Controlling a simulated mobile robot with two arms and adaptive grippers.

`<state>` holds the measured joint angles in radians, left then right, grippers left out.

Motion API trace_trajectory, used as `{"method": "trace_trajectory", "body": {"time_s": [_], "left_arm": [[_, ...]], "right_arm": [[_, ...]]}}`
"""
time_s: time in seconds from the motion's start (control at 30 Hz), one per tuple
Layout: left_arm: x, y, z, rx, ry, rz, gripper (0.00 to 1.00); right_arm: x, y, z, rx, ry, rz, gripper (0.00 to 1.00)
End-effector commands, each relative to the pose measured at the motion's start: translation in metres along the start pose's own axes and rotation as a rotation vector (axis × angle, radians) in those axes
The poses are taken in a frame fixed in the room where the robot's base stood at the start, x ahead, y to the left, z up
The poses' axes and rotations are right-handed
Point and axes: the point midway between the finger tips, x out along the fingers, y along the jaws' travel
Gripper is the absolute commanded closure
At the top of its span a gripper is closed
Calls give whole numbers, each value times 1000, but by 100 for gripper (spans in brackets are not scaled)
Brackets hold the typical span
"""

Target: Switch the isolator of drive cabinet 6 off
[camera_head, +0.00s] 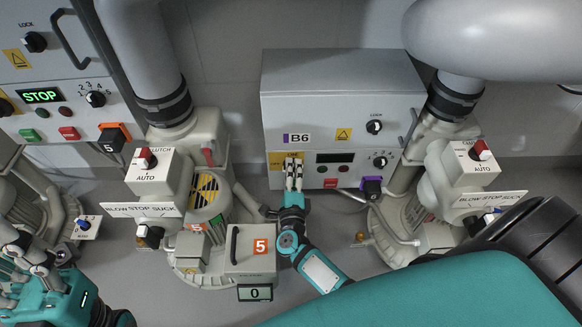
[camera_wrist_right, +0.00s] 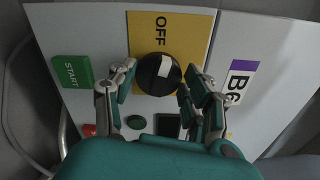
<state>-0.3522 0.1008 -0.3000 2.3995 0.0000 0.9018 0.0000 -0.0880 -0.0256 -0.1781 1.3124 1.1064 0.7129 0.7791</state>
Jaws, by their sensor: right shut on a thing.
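Drive cabinet 6 (camera_head: 340,75) is the grey box marked B6 in the middle of the head view. Its isolator is a black round knob (camera_wrist_right: 157,80) with a white mark, on a yellow plate (camera_wrist_right: 146,33) lettered OFF. The white mark sits on the OFF side of the knob, though its exact setting is hard to tell. My right gripper (camera_head: 294,172) is at the cabinet's lower left and hides most of the knob there. In the wrist view its fingers (camera_wrist_right: 156,84) are closed on both sides of the knob. My left gripper (camera_head: 32,262) is at the lower left, away from the cabinet.
The cabinet also has a LOCK knob (camera_head: 374,127), a dark display (camera_head: 334,157) and a green START plate (camera_wrist_right: 72,71). Blower 5 (camera_head: 190,230) stands left of my right arm. Another blower (camera_head: 462,180) stands at the right. A second cabinet (camera_head: 60,75) is at the upper left.

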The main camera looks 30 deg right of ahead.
Motion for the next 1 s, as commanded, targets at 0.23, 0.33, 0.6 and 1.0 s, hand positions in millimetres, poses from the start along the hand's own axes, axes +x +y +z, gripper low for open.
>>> {"method": "trace_trajectory", "body": {"time_s": [0.23, 0.33, 0.6, 1.0], "left_arm": [[13, 0, -2, 0, 0, 0, 60], [15, 0, -3, 0, 0, 0, 60], [18, 0, -3, 0, -1, 0, 60], [18, 0, -3, -1, -1, 0, 60]], "right_arm": [[-1, 1, 1, -154, -1, 5, 82], [-1, 2, 1, -197, -2, 4, 82], [-1, 3, 1, -255, -2, 3, 82], [-1, 3, 0, -262, -2, 3, 82]]}}
